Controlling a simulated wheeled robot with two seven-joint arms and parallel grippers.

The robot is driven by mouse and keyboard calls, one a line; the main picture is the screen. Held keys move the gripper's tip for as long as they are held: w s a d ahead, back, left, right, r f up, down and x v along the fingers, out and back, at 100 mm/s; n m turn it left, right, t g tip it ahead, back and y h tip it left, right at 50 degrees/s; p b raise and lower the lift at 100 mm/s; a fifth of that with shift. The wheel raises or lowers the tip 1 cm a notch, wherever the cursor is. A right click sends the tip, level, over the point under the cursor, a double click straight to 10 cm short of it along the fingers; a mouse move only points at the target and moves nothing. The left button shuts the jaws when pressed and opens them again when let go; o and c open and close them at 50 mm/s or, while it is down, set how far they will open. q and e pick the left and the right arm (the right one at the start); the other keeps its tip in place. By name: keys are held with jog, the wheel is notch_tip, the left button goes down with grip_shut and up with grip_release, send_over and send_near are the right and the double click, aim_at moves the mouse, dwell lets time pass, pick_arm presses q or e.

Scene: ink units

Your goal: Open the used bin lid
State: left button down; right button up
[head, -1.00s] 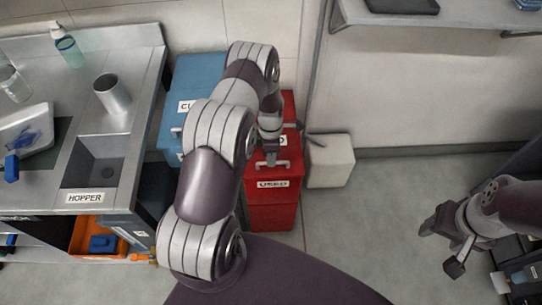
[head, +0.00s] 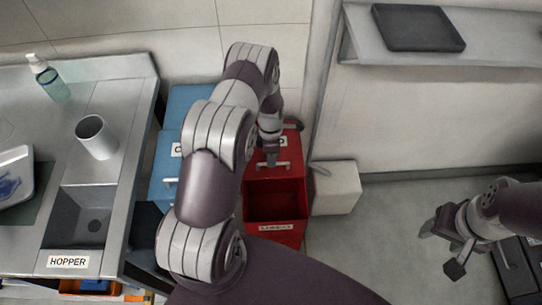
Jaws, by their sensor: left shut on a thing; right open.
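The red bin (head: 277,234) stands on the floor against the back wall, with a white label on its front, too small to read surely. Its red lid (head: 290,157) is raised, and the dark red inside of the bin (head: 275,197) shows below it. My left gripper (head: 270,157) is shut on the lid's pale handle (head: 281,164); my arm hides part of the lid and its label. My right gripper (head: 445,248) is open and empty at the right, well away from the bin.
A blue bin (head: 168,165) stands left of the red bin, partly behind my arm. A pale box (head: 336,187) stands close on the right. A steel counter with a hopper (head: 82,217) is at the left. A shelf with a dark tray (head: 418,28) hangs upper right.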

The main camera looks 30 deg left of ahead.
pick_arm(q)
jog(key=shift+s+d, duration=0.1)
jog(key=c, duration=1.3)
grip_release()
jog(key=shift+o, duration=0.7)
notch_tip(320, 180, up, 12)
jog(key=w+a, duration=0.1)
jog(key=w, duration=0.1)
jog(key=shift+a+r, duration=0.2)
jog(key=shift+w, duration=0.15)
